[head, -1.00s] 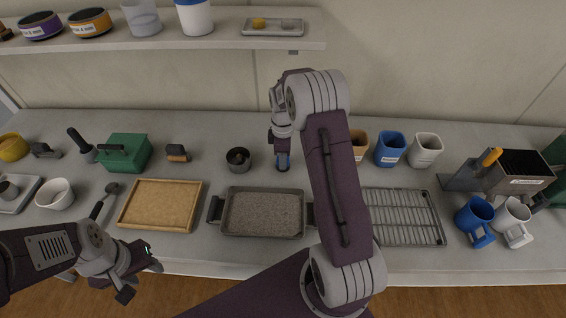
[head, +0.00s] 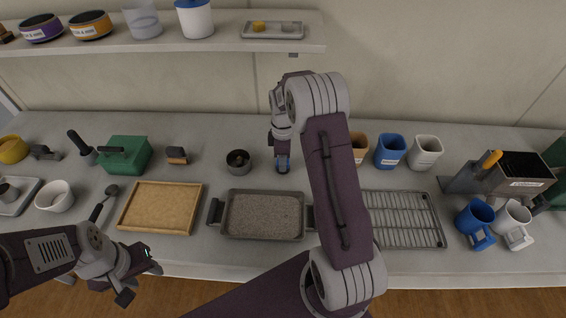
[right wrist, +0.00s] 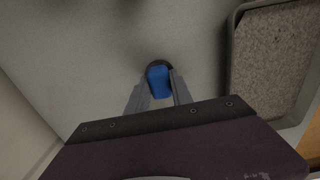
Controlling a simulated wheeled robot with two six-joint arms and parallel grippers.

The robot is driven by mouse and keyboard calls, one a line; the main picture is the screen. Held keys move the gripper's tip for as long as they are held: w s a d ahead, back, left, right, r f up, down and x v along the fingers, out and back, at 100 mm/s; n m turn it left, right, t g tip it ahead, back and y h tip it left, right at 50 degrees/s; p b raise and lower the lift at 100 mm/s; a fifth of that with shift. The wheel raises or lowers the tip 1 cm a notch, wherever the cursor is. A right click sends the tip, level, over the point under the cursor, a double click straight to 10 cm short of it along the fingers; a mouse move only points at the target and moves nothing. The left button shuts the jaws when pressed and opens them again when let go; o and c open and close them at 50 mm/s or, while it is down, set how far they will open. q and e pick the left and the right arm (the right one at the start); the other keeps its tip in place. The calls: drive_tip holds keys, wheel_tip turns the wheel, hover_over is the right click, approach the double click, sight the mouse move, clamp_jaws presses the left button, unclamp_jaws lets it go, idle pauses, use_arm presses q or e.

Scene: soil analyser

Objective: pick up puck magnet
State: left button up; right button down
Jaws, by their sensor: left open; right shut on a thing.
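The puck magnet (right wrist: 159,80) shows in the right wrist view as a blue block-shaped grip over a dark round base, between my fingertips. My right gripper (right wrist: 157,95) is shut on the blue part. In the head view my right gripper (head: 282,162) points down at the counter, right of the round metal cup, with a bit of blue at its fingers. The arm and fingers hide most of the magnet there. I cannot tell whether its base touches the counter. My left gripper (head: 139,276) is open and empty at the counter's front edge, far from the magnet.
A pan of soil (head: 232,232) stands in front of my right gripper, a round metal cup (head: 238,161) to its left. A wooden tray (head: 160,207) lies further left. A wire rack (head: 405,220) and several cups, including a blue one (head: 390,151), are to the right.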

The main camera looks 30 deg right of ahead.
drive_tip(key=r, duration=0.4)
drive_tip(key=shift+s+d+r, duration=0.25)
drive_tip(key=shift+s+r, duration=0.05)
drive_tip(key=shift+s, duration=0.05)
drive_tip(key=s+d+r, duration=0.5)
drive_tip(key=s+r, duration=0.1)
drive_tip(key=s, duration=0.3)
drive_tip(key=shift+s+r+b, duration=0.15)
drive_tip(key=shift+s+b, duration=0.2)
drive_tip(key=shift+b, duration=0.05)
